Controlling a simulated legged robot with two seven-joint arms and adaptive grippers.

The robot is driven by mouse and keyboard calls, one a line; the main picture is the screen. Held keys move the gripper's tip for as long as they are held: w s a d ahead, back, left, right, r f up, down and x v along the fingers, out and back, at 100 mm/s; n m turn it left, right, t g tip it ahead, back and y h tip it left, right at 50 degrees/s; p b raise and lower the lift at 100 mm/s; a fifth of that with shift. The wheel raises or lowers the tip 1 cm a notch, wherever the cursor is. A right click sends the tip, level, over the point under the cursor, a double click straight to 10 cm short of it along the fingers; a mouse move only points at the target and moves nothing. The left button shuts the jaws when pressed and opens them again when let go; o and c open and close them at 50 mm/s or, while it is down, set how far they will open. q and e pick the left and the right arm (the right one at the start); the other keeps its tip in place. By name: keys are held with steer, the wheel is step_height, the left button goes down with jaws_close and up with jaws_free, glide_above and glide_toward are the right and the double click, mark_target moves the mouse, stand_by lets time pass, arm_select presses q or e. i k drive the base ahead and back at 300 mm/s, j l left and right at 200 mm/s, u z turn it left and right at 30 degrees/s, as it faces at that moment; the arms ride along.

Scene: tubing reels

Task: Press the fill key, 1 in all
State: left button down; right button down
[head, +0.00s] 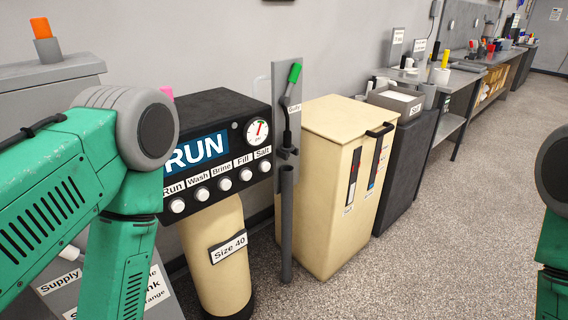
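The black control head (229,108) sits on the cream tank (212,243) marked Size 40, left of the middle. Its blue display (196,150) reads RUN. Below is a row of round white keys labelled Run, Wash, Brine, Fill and Salt. The fill key (246,174) is under the Fill label, second from the right, with nothing in front of it. A gauge (257,132) with a red needle is above it. My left arm's green links cover the left and overlap the control head's left edge. My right arm shows at the right edge. Neither gripper is in view.
A grey post (287,175) with a green-handled lever (294,73) stands right of the control head. A cream cabinet (325,200) with a black handle and a dark cabinet (405,165) follow. Benches line the wall behind. The speckled floor (450,220) at right is clear.

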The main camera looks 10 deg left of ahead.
mark_target(246, 175)
steer(key=i+l, duration=0.2)
steer(key=l, duration=0.15)
steer(key=i+l+u, duration=0.1)
steer(key=l, duration=0.2)
steer(key=i+l, duration=0.2)
steer(key=l, duration=0.15)
